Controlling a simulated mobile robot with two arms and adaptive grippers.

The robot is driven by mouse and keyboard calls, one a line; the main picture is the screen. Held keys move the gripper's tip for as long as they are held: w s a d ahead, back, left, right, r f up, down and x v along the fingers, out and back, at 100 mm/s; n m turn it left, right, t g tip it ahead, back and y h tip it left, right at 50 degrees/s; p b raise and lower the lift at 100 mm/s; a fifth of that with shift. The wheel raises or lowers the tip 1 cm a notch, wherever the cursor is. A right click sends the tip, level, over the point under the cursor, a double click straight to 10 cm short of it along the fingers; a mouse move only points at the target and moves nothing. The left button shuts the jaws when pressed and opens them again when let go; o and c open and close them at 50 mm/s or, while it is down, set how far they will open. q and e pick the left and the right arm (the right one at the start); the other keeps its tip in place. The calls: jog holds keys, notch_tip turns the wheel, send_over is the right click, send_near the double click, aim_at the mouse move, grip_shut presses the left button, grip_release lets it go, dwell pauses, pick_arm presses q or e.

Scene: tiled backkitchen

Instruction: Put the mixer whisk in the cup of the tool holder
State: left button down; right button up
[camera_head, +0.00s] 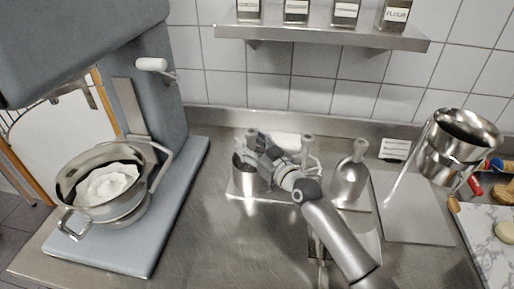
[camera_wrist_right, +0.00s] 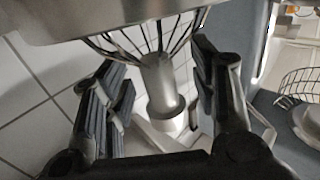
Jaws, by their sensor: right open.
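The tool holder (camera_head: 277,197) is a pale tray on the counter with steel tools standing on it. Its steel cup (camera_head: 248,183) is at the tray's left end. My right gripper (camera_head: 262,148) is over the cup and hides part of its mouth. In the right wrist view, my right gripper (camera_wrist_right: 160,62) is open, with one finger on each side of the mixer whisk (camera_wrist_right: 159,82). The whisk's wires run behind a steel rim (camera_wrist_right: 110,22), apparently the cup's, and its shaft sticks out. How deep they reach is hidden. My left gripper is not in view.
The grey mixer (camera_head: 170,205) with a steel bowl (camera_head: 115,210) of white contents stands at the left. A steel bottle-shaped vessel (camera_head: 349,182) is right of the gripper. A large steel container (camera_head: 450,155) and a marble board (camera_head: 485,240) are at the right. A shelf (camera_head: 320,36) with jars hangs above.

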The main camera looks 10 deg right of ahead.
jog(key=p+v, duration=0.3)
jog(key=v, duration=0.9)
